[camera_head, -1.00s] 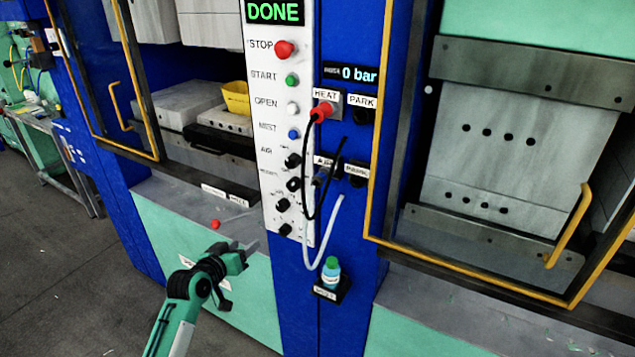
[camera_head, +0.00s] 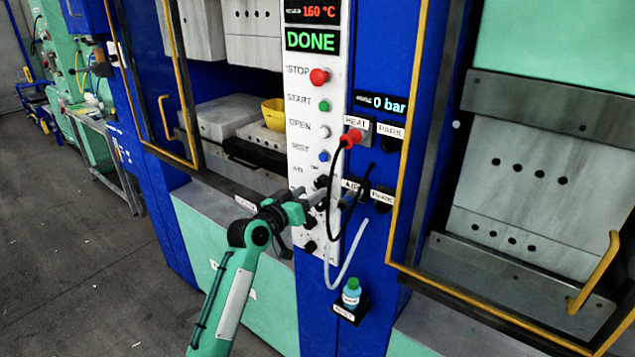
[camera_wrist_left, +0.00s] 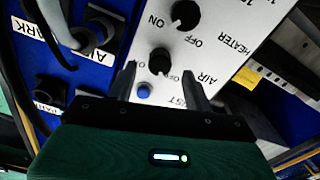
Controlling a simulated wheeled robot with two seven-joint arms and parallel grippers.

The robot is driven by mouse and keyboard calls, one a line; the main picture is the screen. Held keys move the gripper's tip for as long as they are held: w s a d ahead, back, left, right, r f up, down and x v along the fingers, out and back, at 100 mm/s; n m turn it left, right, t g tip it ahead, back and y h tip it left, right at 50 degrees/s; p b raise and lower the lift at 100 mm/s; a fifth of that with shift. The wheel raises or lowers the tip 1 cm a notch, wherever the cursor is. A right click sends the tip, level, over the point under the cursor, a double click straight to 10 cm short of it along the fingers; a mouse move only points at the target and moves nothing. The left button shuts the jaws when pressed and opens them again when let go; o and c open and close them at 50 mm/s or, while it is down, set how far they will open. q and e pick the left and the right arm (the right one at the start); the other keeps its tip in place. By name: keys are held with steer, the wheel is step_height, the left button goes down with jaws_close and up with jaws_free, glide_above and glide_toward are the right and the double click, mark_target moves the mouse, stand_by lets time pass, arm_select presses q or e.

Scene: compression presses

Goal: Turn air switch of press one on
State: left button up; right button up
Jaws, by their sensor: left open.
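The air switch (camera_wrist_left: 159,61) is a black knob on the white control panel (camera_wrist_left: 225,65), with AIR, OFF and ON lettered around it in the left wrist view. My left gripper (camera_wrist_left: 159,76) is open, its two dark fingers on either side of the knob. I cannot tell whether they touch it. In the head view my left gripper (camera_head: 318,195) reaches the panel's lower knobs and partly hides them. The panel belongs to the press with a DONE display (camera_head: 312,40). My right gripper is not in view.
A heater knob (camera_wrist_left: 186,14) and a blue button (camera_wrist_left: 143,91) sit close to the air switch. A red plug (camera_head: 352,137) with a black cable and a pale hose (camera_head: 347,262) hang right of the panel. A small bottle (camera_head: 351,293) stands on a holder below.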

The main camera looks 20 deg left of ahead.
mark_target(318, 187)
arm_select(q)
steer(key=shift+p+x, duration=0.5)
steer(key=shift+x, duration=1.55)
steer(key=c, duration=1)
